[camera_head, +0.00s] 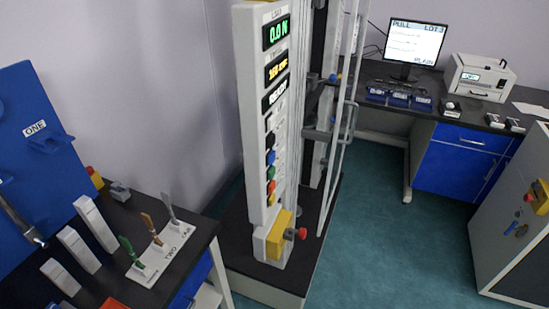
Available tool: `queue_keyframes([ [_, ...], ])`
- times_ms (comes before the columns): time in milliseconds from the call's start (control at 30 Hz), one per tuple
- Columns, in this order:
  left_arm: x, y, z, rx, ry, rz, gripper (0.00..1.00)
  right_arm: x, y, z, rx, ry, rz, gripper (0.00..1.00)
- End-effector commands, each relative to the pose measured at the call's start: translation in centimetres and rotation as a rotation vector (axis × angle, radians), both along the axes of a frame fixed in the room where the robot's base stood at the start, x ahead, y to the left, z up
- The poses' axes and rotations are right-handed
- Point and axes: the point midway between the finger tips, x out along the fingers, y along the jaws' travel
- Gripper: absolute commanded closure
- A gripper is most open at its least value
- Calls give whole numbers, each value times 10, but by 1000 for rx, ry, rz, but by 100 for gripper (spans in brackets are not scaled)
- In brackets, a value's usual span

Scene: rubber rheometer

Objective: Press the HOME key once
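A tall pale control panel (256,130) stands upright in the middle of the head view, on the front of the test machine. Its displays read 0.0 N (276,32) in green, a yellow line (277,68) and a white line (275,95). Below them runs a column of round keys, among them a black key (270,140), a blue key (271,157), a green key (271,172) and an orange key (271,187). The key labels are too small to read, so I cannot tell which is HOME. Neither of my grippers is in view.
A yellow box with a red stop knob (301,233) sits below the keys. A dark bench (190,250) at left carries white blocks and a small rack (160,250). A monitor (414,45) stands at the back right. The teal floor (370,230) right of the machine is clear.

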Motion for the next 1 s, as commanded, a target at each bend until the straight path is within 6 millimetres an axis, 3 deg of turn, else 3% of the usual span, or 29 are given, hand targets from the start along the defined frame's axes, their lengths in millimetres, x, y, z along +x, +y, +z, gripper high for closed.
queue_keyframes([
  [33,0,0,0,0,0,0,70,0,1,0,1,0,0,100],
  [267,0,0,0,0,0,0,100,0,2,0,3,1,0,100],
  [1000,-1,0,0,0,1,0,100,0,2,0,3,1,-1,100],
])
